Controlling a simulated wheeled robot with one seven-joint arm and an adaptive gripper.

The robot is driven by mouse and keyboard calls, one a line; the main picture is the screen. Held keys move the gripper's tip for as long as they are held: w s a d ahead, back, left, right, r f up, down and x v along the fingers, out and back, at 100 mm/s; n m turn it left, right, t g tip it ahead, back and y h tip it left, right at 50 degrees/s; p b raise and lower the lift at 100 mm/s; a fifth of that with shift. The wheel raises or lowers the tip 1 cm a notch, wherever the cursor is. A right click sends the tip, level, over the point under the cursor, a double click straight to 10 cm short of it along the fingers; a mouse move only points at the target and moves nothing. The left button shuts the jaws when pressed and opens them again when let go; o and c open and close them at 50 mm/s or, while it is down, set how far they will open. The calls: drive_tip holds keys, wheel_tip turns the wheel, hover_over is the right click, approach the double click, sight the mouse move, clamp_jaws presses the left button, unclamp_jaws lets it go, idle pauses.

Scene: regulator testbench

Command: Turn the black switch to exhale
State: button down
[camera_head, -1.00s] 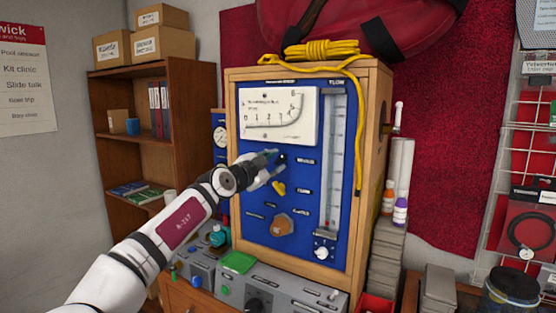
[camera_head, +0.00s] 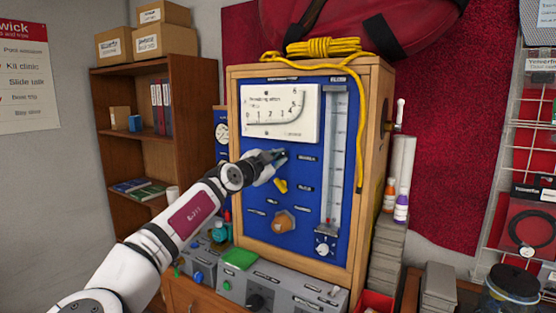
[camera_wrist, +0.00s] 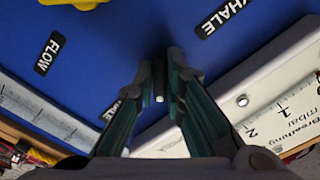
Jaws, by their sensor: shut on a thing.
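The black switch (camera_wrist: 158,82) is on the blue front panel (camera_head: 300,255). In the wrist view it shows as a narrow dark lever with a pale tip, between my fingertips. My gripper (camera_head: 275,157) is shut on it, and its fingers (camera_wrist: 165,75) hide most of it. A label ending in "XHALE" (camera_wrist: 222,18) is at the upper right of the wrist view. Another label ending in "HALE" (camera_wrist: 112,111) is partly hidden behind the left finger. The switch's exact pointing direction is hard to tell.
A yellow knob (camera_head: 281,186) sits just below my gripper, with an orange-brown knob (camera_head: 284,222) lower down. The white gauge (camera_head: 279,113) is above, and a tall flow tube (camera_head: 335,160) is at the right. A yellow hose (camera_head: 361,140) hangs down the cabinet's right side.

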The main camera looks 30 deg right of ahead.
drive_tip(key=shift+f+n, duration=0.1)
drive_tip(key=shift+n, duration=0.2)
drive_tip(key=n, duration=0.5)
drive_tip(key=n+p, duration=0.1)
drive_tip(key=n, duration=1.1)
drive_tip(key=shift+s+d, duration=0.15)
drive_tip(key=shift+s, duration=0.15)
drive_tip(key=shift+n, duration=0.3)
drive_tip(key=c, duration=1.7)
unclamp_jaws()
drive_tip(key=shift+o, duration=0.2)
drive_tip(key=v, duration=1.2)
